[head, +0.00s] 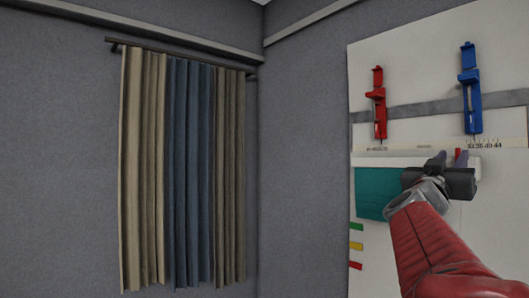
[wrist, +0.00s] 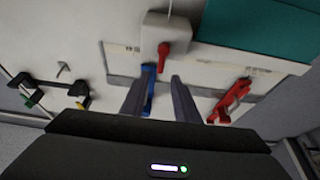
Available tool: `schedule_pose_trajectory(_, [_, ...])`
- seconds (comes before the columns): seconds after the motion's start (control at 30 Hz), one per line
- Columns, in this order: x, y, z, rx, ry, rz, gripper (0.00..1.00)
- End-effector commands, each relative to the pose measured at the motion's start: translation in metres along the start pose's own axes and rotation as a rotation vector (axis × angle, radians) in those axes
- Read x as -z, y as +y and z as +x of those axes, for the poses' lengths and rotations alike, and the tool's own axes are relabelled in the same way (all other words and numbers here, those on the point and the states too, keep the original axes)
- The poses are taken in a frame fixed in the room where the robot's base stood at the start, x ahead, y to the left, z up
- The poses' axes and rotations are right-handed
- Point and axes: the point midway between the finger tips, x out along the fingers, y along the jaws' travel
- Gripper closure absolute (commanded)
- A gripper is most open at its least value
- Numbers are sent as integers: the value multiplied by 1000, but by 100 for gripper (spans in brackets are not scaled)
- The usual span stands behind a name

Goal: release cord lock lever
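The cord lock is a white box with a red lever (wrist: 165,50) on its face, in the upper middle of the wrist view. A thin cord (wrist: 170,8) runs from the box to the top edge. My gripper (wrist: 157,80) is open and empty, its two dark fingers apart and pointing toward the panel. In the picture the lever lies just above the fingertips, and no contact shows. In the head view my gripper (head: 450,158) is in front of the white rail, at the right end of the teal shade (head: 375,192). A small red tip shows by the fingers there.
A red slider fixture (head: 379,100) and a blue one (head: 471,90) hang on the white panel (head: 420,60) above my gripper. Beige and blue curtains (head: 185,165) hang on the left wall. A dark bracket with hooks (wrist: 50,92) is at the wrist view's left.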

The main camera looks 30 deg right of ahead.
Motion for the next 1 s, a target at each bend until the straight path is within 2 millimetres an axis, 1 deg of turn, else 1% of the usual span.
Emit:
schedule_pose_trajectory(0.03, [-1,0,7,-2,0,0,72])
schedule_pose_trajectory(0.2, [0,0,28,-1,0,0,72])
schedule_pose_trajectory(0.4, [-1,-1,51,0,0,-1,72])
schedule_pose_trajectory(0.5, [0,-1,59,1,0,0,72])
schedule_pose_trajectory(0.67, [0,-1,65,2,0,1,72])
schedule_pose_trajectory(0.93, [0,-1,66,2,0,1,72])
schedule_pose_trajectory(1.0, [0,-1,66,2,0,1,77])
